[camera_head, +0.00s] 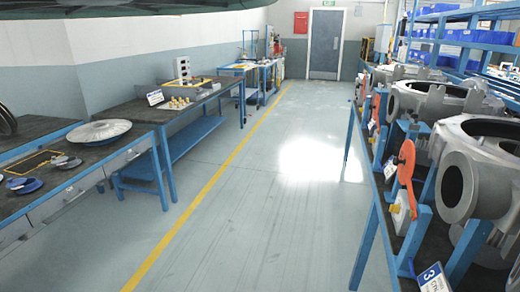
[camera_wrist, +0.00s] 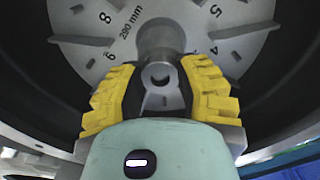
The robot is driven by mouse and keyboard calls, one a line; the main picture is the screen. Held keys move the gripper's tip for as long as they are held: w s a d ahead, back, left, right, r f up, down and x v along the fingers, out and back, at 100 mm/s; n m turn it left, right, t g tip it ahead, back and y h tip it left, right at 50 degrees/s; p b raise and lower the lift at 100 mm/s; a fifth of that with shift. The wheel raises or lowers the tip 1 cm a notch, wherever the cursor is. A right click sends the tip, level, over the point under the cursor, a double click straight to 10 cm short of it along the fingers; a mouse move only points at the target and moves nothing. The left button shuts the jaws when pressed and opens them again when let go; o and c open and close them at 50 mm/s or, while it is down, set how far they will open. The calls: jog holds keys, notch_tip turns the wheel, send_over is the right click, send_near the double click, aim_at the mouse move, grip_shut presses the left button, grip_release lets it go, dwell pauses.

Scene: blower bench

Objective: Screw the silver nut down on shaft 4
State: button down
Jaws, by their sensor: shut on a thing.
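In the wrist view, my gripper (camera_wrist: 158,78) has its yellow ribbed fingers closed on both sides of a small round silver piece, which looks like the silver nut (camera_wrist: 158,73). It lies in line with the grey central hub (camera_wrist: 160,40) of a bladed disc. The disc (camera_wrist: 105,42) carries printed numbers and "290 mm". The thread and any gap between nut and shaft are hidden. No shaft number can be read for certain. My gripper does not show in the head view.
A dark round housing wall (camera_wrist: 60,90) surrounds the disc closely. In the head view, grey castings (camera_head: 480,165) stand on the right bench, with a "3" sign (camera_head: 433,279). Left benches hold a silver disc (camera_head: 99,131) and small brass parts (camera_head: 178,102). The aisle floor (camera_head: 250,200) is clear.

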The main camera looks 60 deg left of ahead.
jog(key=m+b, duration=0.1)
jog(key=m, duration=0.5)
jog(key=shift+f+m, duration=0.1)
jog(key=shift+m, duration=0.3)
jog(key=m, duration=0.6)
jog(key=shift+m, duration=0.3)
jog(key=m, duration=0.6)
jog(key=shift+d+m+b, duration=0.1)
jog(key=shift+m+b, duration=0.3)
jog(key=m, duration=0.5)
jog(key=shift+s, duration=0.1)
jog(key=c, duration=1)
grip_release()
